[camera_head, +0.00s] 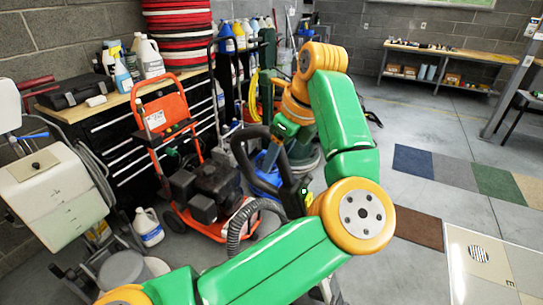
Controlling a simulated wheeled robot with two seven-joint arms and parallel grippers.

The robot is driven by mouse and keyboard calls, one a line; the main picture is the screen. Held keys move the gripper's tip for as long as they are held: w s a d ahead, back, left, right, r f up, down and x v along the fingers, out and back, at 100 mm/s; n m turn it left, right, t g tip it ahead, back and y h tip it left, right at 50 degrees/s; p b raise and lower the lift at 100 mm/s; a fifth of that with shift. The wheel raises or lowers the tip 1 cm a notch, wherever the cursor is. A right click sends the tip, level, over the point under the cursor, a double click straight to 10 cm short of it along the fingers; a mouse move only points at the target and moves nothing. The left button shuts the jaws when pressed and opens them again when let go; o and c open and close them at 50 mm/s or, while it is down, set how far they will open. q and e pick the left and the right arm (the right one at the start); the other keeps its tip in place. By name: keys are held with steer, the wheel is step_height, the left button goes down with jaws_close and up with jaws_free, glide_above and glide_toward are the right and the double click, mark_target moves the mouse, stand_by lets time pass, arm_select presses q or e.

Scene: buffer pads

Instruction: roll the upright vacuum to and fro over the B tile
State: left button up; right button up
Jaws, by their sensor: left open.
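The upright vacuum stands mid-picture, with a black loop handle (262,140) and a ribbed grey hose (238,225). My left arm crosses in front of it and hides its lower body. My left gripper (274,150) points down by the loop handle and is open; whether it touches the handle I cannot tell. Floor tiles lie to the right: blue (413,160), grey (455,172), green (497,185), tan (530,190) and brown (418,229). I can read no letter on them, so I cannot tell which is B. My right gripper is not in view.
An orange-framed pressure washer (195,190) stands left of the vacuum, before a black tool chest (130,150). A white jug (149,228) stands on the floor.

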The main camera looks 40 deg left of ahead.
arm_select(q)
steer(key=shift+d+x, duration=0.25)
steer(key=shift+x, duration=1)
steer(key=shift+w+a+f, duration=0.15)
steer(key=shift+a+f, duration=0.15)
steer(key=shift+a, duration=0.15)
steer(key=shift+d+r, duration=0.1)
steer(key=shift+d, duration=0.1)
jaws_close()
